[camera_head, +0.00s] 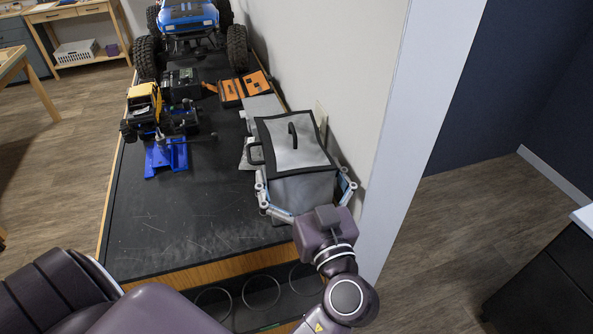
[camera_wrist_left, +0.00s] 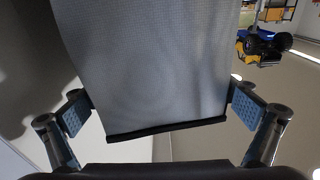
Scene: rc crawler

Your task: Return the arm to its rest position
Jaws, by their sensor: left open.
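My left gripper (camera_head: 306,188) is open, with its fingers on either side of a grey box (camera_head: 302,190) with a black-edged lid (camera_head: 291,143). The lid has a black handle on top. In the left wrist view the box (camera_wrist_left: 155,65) fills the space between the two open fingers (camera_wrist_left: 160,112). I cannot tell whether the finger pads touch its sides. The left forearm reaches up from the bottom of the head view. My right gripper is not in view.
The box stands on a black-topped bench (camera_head: 170,225), close to a wall (camera_head: 345,70). A yellow crawler (camera_head: 145,103) sits at a blue stand (camera_head: 165,157). A large blue truck (camera_head: 188,18) and an orange case (camera_head: 243,88) are farther back. The bench's front left is clear.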

